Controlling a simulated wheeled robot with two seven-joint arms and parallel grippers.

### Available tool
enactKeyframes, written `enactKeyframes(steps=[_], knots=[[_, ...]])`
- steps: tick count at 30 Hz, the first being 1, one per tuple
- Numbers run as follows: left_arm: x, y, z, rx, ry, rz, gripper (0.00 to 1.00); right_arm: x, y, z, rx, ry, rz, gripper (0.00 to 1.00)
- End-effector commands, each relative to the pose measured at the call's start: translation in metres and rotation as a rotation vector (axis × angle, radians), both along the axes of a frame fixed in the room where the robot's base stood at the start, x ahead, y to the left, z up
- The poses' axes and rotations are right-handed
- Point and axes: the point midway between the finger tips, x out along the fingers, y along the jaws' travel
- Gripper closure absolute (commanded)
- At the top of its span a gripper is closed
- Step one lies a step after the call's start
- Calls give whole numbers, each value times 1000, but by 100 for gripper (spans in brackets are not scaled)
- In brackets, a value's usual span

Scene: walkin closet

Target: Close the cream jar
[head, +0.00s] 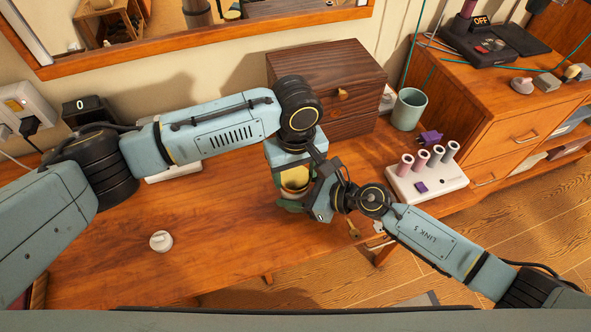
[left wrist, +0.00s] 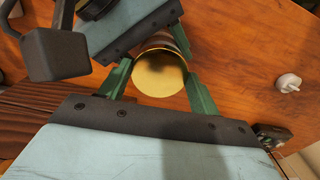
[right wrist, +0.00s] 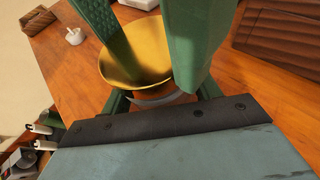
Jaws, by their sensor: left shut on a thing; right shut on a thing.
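The gold lid (head: 294,177) of the cream jar sits between the fingers of my left gripper (head: 293,184), which reaches down from above. In the left wrist view, the round gold lid (left wrist: 160,72) lies between green fingers. My right gripper (right wrist: 160,96) is shut on the jar body (right wrist: 168,99), below the gold lid (right wrist: 138,52). The two grippers are close together, fingers crossing around the jar. The body is mostly hidden by fingers and lid. I cannot tell whether the lid is fully seated.
A white round knob-like item (head: 161,241) lies on the desk at front left. A dark wooden drawer box (head: 340,92), a green cup (head: 408,109) and a white holder with several rollers (head: 426,184) stand behind and right. The front left desk is mostly clear.

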Motion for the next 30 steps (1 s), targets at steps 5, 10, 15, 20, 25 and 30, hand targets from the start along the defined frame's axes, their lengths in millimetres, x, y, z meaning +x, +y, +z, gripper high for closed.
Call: enactKeyframes(steps=[5, 10, 15, 20, 25, 30], knots=[[0, 0, 0, 0, 0, 0, 59, 0, 0, 0, -1, 1, 0, 79], [0, 0, -3, 0, 0, 0, 59, 0, 0, 0, -1, 1, 0, 79], [0, 0, -6, 0, -1, 0, 59, 0, 0, 0, -1, 1, 0, 79], [0, 0, -10, 1, 0, 0, 59, 0, 0, 0, -1, 1, 0, 79], [0, 0, -11, 1, 0, 0, 28, 0, 0, 0, -1, 1, 0, 100], [0, 0, -11, -2, -1, -1, 15, -1, 0, 0, 0, 2, 1, 100]])
